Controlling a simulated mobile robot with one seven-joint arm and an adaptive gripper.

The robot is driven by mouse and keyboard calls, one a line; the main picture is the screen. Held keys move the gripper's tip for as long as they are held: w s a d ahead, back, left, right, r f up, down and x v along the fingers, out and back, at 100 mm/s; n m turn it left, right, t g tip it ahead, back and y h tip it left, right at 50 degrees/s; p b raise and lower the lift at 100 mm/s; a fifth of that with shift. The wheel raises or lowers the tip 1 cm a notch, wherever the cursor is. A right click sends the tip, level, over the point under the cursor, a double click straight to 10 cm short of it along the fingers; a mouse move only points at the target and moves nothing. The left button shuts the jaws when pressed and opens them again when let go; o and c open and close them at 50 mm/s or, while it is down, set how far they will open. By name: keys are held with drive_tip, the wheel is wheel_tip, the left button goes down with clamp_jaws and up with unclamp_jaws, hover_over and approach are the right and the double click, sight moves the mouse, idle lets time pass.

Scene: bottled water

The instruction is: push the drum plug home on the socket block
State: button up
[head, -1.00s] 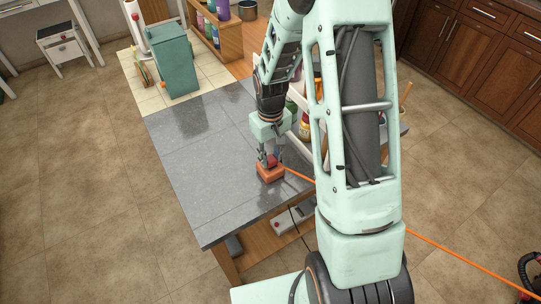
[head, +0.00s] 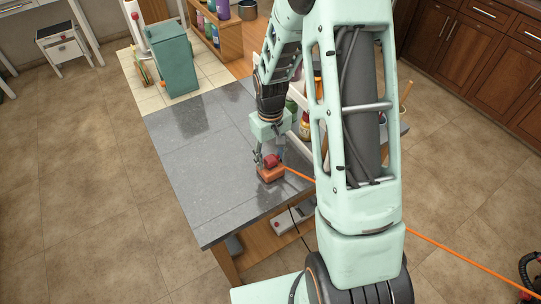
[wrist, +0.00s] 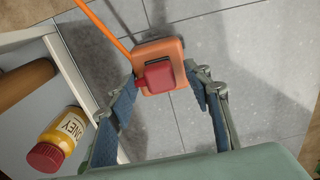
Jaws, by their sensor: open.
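The red drum plug (head: 272,160) sits on the orange socket block (head: 271,175), which rests on the grey worktop near its right edge. In the wrist view the red plug (wrist: 160,75) covers the near part of the block (wrist: 158,50). How deep the plug sits is hidden. My gripper (head: 269,157) points down over the block. In the wrist view my gripper (wrist: 164,80) is open, with one blue-padded finger on each side of the plug. The right finger stands clear of it; the left finger's tip is close to the plug's left side.
An orange cable (wrist: 103,25) runs from the block, off the worktop (head: 200,150). A green box-shaped unit (head: 174,65) stands at the back left. The worktop left of the block is clear.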

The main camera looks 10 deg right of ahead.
drive_tip(key=shift+r, duration=0.1)
wheel_tip(320, 180, up, 12)
idle(0.5)
wheel_tip(320, 180, up, 10)
drive_tip(key=p, duration=0.7)
hover_over(270, 159)
drive_tip(key=shift+d, duration=0.1)
idle(0.4)
drive_tip(key=shift+w, duration=0.1)
